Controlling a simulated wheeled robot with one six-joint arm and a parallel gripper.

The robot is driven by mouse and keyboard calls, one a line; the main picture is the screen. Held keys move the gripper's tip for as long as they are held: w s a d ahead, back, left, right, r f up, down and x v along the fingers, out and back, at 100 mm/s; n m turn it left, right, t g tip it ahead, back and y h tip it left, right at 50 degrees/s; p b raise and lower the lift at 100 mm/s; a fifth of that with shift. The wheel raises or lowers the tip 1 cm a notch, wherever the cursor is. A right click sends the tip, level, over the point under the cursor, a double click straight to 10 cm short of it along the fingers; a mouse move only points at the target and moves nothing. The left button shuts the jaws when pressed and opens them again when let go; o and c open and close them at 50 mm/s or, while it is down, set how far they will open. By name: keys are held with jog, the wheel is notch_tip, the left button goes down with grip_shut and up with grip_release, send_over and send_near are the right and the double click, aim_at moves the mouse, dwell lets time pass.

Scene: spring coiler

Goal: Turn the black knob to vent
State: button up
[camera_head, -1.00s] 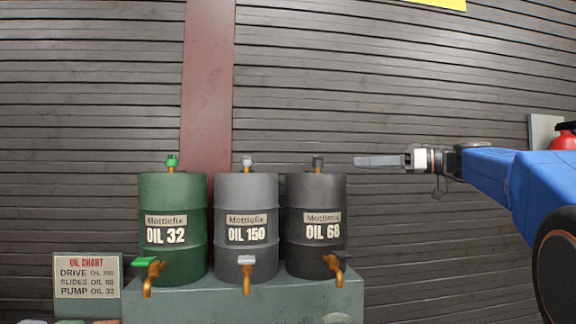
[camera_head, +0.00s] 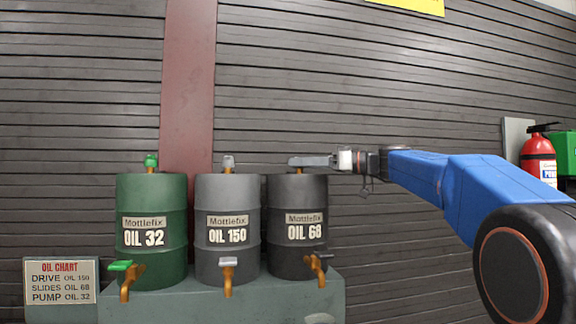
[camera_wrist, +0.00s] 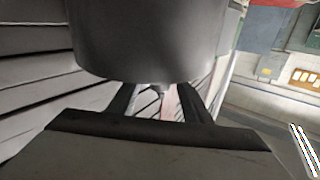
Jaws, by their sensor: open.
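The dark OIL 68 drum (camera_head: 298,252) stands rightmost of three drums. In the head view only its brass stem (camera_head: 298,171) shows on top; the black knob is hidden by my fingers. My gripper (camera_head: 297,161) points left, level with the knob's height, over the drum top. In the wrist view my gripper (camera_wrist: 160,100) has its two dark fingers apart. A large grey drum body (camera_wrist: 150,40) fills the top of that view, seen inverted. A small blurred stem shows between the fingers; whether they touch the knob I cannot tell.
The grey OIL 150 drum (camera_head: 227,258) with its grey knob (camera_head: 228,162) stands close left, then the green OIL 32 drum (camera_head: 152,262). All stand on a grey-green stand (camera_head: 180,312) before a slatted wall. A fire extinguisher (camera_head: 538,160) is at right.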

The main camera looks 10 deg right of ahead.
jog(key=shift+x, duration=2.45)
jog(key=shift+c, duration=0.4)
jog(key=c, duration=1)
